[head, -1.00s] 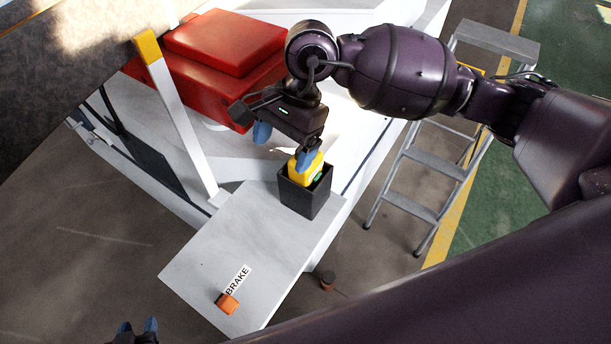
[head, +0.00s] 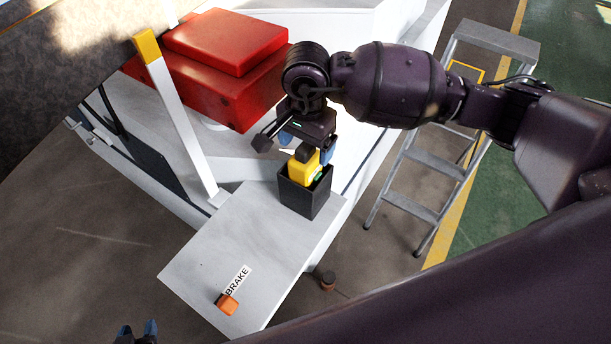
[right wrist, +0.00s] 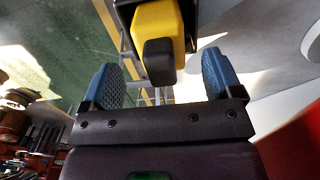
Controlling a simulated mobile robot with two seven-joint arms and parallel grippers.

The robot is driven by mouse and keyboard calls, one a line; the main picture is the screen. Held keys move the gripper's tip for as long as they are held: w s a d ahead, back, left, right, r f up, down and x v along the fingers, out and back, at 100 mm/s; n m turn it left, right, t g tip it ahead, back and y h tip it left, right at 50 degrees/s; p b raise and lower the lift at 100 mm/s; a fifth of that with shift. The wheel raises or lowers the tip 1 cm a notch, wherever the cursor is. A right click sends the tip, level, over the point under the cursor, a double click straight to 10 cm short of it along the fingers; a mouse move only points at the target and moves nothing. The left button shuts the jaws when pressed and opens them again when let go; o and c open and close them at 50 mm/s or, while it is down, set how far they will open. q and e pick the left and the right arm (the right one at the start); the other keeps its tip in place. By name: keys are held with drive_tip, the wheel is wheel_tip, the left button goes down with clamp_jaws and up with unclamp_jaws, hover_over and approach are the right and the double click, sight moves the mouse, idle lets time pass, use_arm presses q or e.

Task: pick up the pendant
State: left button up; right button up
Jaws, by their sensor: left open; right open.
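The pendant (head: 303,171) is yellow with a black top end. It stands upright in a black open box (head: 308,200) on the grey shelf, its upper part sticking out. My right gripper (head: 306,147) is open just above the pendant, with blue fingertips on either side of its top. In the right wrist view the pendant (right wrist: 156,27) lies ahead between the two spread fingers (right wrist: 164,77), with no contact visible. The pendant's lower part is hidden in the box. My left gripper (head: 137,329) is open and empty at the bottom left edge of the head view.
The grey shelf (head: 225,245) carries an orange button (head: 228,304) beside a BRAKE label (head: 238,281). A red block (head: 215,70) is behind my right gripper, and a white post (head: 180,125) stands left. A step ladder (head: 425,170) stands right. The shelf's middle is clear.

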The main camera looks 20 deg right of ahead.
drive_tip(key=shift+f, duration=1.8)
drive_tip(key=c, duration=1.5)
